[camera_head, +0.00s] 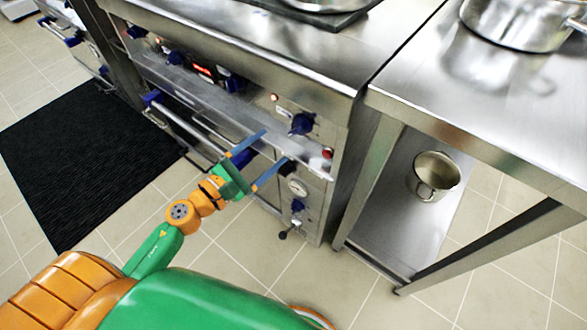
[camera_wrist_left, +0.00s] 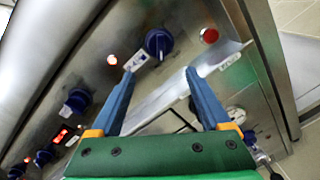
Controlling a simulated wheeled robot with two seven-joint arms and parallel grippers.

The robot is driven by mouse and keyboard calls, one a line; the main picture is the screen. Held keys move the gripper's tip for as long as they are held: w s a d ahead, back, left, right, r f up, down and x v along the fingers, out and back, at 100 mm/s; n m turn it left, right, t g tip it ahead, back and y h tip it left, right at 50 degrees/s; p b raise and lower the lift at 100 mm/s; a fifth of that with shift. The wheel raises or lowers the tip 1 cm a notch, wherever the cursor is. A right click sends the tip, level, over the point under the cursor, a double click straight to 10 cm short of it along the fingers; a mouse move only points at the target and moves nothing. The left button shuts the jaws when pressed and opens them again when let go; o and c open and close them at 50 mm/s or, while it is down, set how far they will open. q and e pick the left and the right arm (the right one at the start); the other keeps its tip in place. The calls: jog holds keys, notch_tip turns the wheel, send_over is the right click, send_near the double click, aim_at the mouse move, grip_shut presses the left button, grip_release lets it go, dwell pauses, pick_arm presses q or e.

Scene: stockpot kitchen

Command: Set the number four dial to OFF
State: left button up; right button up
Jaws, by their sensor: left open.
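A row of blue dials runs along the stove's steel front panel. The dial's exact setting cannot be told. My right gripper is not in view.
Another blue dial (camera_wrist_left: 76,102) is left of the fingers. A steel ledge (camera_wrist_left: 165,100) juts out below the dials. A gauge (camera_head: 297,187) and lower valve (camera_head: 297,206) sit beneath. A steel table (camera_head: 470,100) with a pot (camera_head: 520,22) stands right; a black mat (camera_head: 85,160) lies left.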

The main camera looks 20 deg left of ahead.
aim_at(292, 133)
pick_arm(q)
jog(key=w+d+m, duration=0.1)
jog(key=w+d+r+m+p, duration=0.1)
jog(key=w, duration=0.1)
jog(key=w+d+m+h+p, duration=0.1)
jog(key=w, duration=0.1)
jog(key=shift+w+d+r+m, duration=0.15)
jog(key=shift+d+r+m, duration=0.15)
jog(key=shift+d+r, duration=0.1)
jog(key=shift+w+d+f, duration=0.1)
jog(key=shift+w+d, duration=0.05)
jog(key=shift+w, duration=0.05)
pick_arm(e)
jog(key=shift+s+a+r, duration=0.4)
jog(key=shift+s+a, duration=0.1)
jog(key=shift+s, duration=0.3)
pick_arm(q)
jog(key=shift+c, duration=0.2)
grip_shut()
jog(key=shift+f, duration=0.1)
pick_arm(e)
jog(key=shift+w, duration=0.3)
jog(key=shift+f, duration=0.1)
